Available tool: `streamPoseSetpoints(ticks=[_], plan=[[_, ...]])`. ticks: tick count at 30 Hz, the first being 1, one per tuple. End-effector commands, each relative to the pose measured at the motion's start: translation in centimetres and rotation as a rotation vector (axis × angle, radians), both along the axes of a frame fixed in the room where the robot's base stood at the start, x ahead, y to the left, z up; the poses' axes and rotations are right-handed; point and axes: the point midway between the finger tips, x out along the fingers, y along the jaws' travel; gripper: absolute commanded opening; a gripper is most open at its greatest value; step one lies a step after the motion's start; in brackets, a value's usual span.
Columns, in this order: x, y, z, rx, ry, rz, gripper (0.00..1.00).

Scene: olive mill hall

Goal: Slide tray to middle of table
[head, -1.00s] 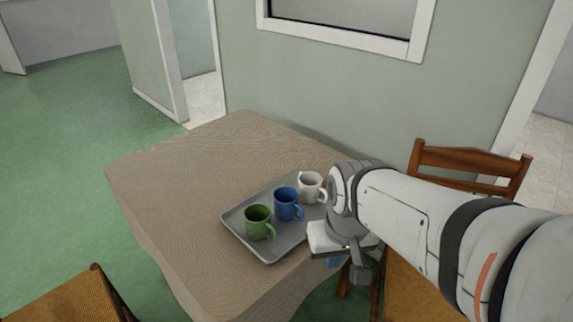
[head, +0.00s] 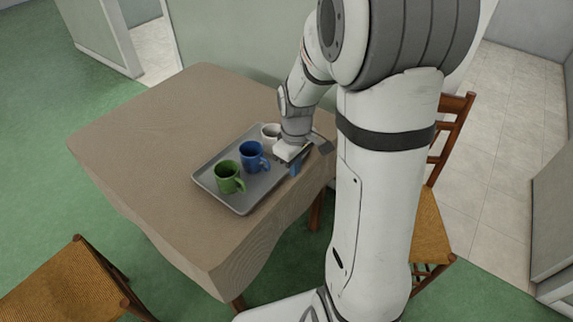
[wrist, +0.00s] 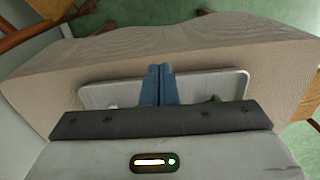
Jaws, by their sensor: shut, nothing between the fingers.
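The grey tray (head: 240,207) lies flat on the table (head: 150,130), close to the table's right edge. On it stand a green mug (head: 228,177), a blue mug (head: 252,157) and a white mug (head: 270,131), which my arm partly hides. My gripper (head: 296,168) is at the tray's right side, by the table's edge, with its blue fingers pointing down. In the wrist view the fingers (wrist: 160,72) are shut together and empty, in front of the tray's rim (wrist: 225,76). I cannot tell whether they touch the tray.
A wooden chair (head: 430,225) stands at the table's right, partly behind my arm. Another chair (head: 70,285) is at the lower left. The table's middle and left are bare. A wall borders the table's far side.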

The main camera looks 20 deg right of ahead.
Motion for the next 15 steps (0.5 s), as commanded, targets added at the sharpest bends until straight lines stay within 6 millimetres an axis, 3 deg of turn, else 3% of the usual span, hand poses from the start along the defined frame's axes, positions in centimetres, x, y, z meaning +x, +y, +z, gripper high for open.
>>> streamPoseSetpoints(ticks=[12,15], plan=[[-0.2,0.0,-8.7,0.001,0.006,-0.002,0.0],[1.1,0.8,-8.9,0.0,-0.001,0.001,0.0]])
